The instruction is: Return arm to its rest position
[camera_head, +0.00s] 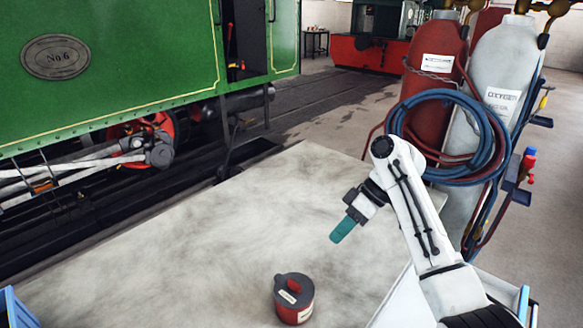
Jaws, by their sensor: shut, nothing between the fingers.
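My arm reaches up from the lower right and bends at a white elbow. Its end hangs over the right part of a pale, smudged tabletop. My gripper (343,229) has teal fingers pressed together, pointing down and to the left. It is shut with nothing between the fingers. It is above the table and apart from the things there.
A red tin with a dark lid (294,299) stands near the front of the table (210,235). Gas cylinders (505,60) with coiled hoses (480,130) stand close behind my arm. A blue bin edge (12,308) shows lower left.

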